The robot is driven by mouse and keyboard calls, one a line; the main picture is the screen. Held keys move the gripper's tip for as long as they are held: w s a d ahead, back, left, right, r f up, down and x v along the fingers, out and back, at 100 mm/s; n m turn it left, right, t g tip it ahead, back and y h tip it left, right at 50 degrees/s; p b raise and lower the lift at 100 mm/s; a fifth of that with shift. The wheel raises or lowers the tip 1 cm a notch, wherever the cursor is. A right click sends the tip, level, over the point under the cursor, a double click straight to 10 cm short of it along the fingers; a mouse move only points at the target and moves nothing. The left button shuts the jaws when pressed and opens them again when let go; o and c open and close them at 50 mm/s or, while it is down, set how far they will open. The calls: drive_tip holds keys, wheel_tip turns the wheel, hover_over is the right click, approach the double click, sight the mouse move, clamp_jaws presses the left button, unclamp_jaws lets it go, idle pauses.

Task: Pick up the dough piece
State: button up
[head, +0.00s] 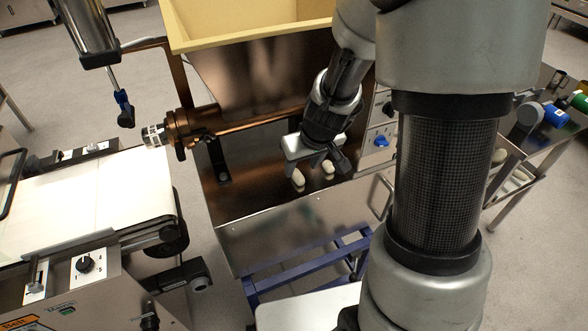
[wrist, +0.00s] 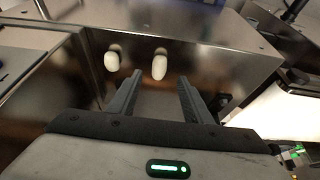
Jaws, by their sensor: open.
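Two small, pale, oblong dough pieces lie on the shiny metal surface below the hopper. In the head view, one dough piece (head: 298,180) is on the left and the other dough piece (head: 328,168) on the right. My gripper (head: 312,166) hangs pointing down close to them. The wrist view also shows a left piece (wrist: 111,61) and a right piece (wrist: 160,66). There my gripper (wrist: 158,84) is open and empty. The right piece appears beyond the fingertips, in line with the gap between them; the left piece is outside the left finger. Exact height above them cannot be told.
The large hopper (head: 248,22) stands behind, over the metal tray (head: 275,236) whose front wall is near my gripper. A white conveyor belt (head: 90,200) is at left. A rack (head: 515,170) with more pale pieces stands at right.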

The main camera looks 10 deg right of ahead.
sight(299, 175)
drive_tip(key=b+x, duration=0.1)
drive_tip(key=x, duration=0.4)
drive_tip(key=shift+w+f+b, duration=0.1)
drive_tip(key=shift+f+b, duration=0.25)
drive_tip(key=shift+b, duration=0.05)
drive_tip(key=c, duration=1.1)
drive_tip(key=shift+r, duration=0.1)
drive_tip(key=shift+c, duration=0.2)
